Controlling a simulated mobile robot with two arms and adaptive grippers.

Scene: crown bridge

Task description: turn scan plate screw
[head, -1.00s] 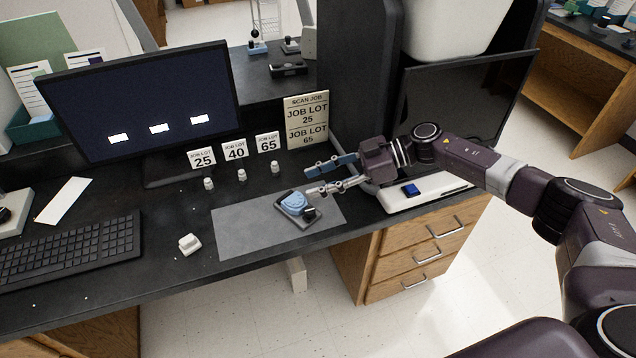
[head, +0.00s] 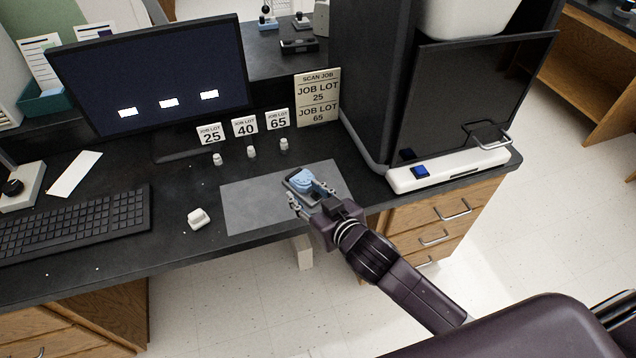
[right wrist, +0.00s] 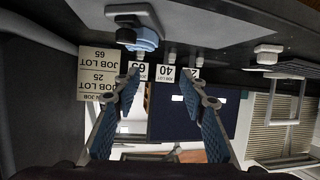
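The scan plate (head: 300,180), a dark base with a light blue round part, lies on the grey mat (head: 250,205). My right gripper (head: 312,191) points at it from the front, fingers spread, and partly covers it. In the right wrist view the blue part (right wrist: 146,39) is at the top, upside down, with a dark knob (right wrist: 126,35), perhaps the screw, beside it. The open fingers (right wrist: 161,78) hold nothing. I cannot tell whether a finger touches the plate. My left gripper is not in view.
Small white pieces (head: 251,152) stand before the 25, 40 and 65 job cards (head: 245,125). A sign (head: 318,97) reads job lots 25 and 65. A white block (head: 198,218) lies left of the mat. A machine with a white front ledge (head: 450,170) stands right. The mat's left part is clear.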

